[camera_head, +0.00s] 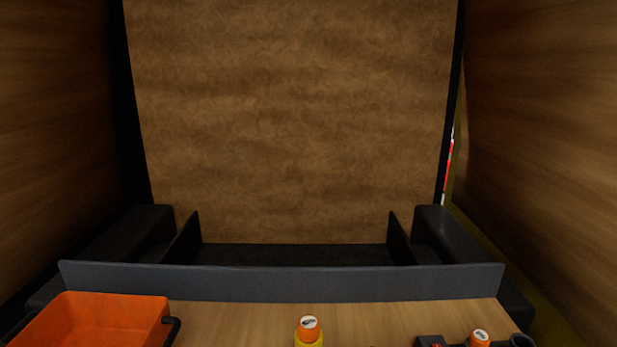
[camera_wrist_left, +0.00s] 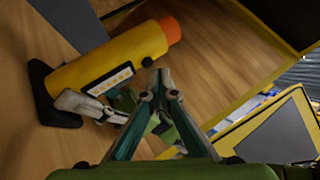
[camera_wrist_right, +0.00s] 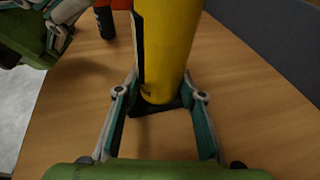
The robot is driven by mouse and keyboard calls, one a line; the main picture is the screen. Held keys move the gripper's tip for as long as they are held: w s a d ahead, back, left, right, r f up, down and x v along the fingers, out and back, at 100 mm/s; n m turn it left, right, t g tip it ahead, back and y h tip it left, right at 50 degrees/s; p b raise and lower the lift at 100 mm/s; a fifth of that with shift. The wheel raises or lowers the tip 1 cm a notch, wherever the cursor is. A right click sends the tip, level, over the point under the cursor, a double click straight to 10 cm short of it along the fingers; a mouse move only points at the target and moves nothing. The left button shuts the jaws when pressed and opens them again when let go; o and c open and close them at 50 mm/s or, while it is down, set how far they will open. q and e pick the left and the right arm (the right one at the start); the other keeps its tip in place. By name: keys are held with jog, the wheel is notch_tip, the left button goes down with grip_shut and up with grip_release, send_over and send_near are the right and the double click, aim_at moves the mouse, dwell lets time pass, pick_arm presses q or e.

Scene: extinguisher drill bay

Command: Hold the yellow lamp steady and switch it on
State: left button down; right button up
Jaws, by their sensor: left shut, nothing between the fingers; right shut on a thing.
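The yellow lamp stands on the table with its orange top (camera_head: 309,324) at the bottom edge of the head view. The left wrist view shows its yellow body (camera_wrist_left: 105,60), black foot and a side panel with pale segments. Whether it is lit I cannot tell. My right gripper (camera_wrist_right: 160,97) is shut on the lamp's lower body, one finger on each side; it also shows in the left wrist view (camera_wrist_left: 92,108). My left gripper (camera_wrist_left: 160,82) is shut and empty, its tips in front of the panel side; contact is not clear. Neither gripper shows in the head view.
An orange bin (camera_head: 165,310) with a black handle stands at the left of the table. Another orange-topped item (camera_head: 479,338) and dark objects stand at the right. A low grey ledge (camera_head: 280,282) runs along the back. Wood around the lamp is clear.

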pick_arm(q)
jog(key=shift+w, duration=0.1)
pick_arm(e)
jog(key=shift+s+f, duration=0.1)
jog(key=shift+f, duration=0.15)
pick_arm(q)
jog(key=shift+w, duration=0.4)
jog(key=shift+s, duration=0.45)
dwell(0.4)
jog(key=s, duration=0.6)
pick_arm(e)
jog(key=o, duration=1.1)
jog(key=shift+d, duration=0.1)
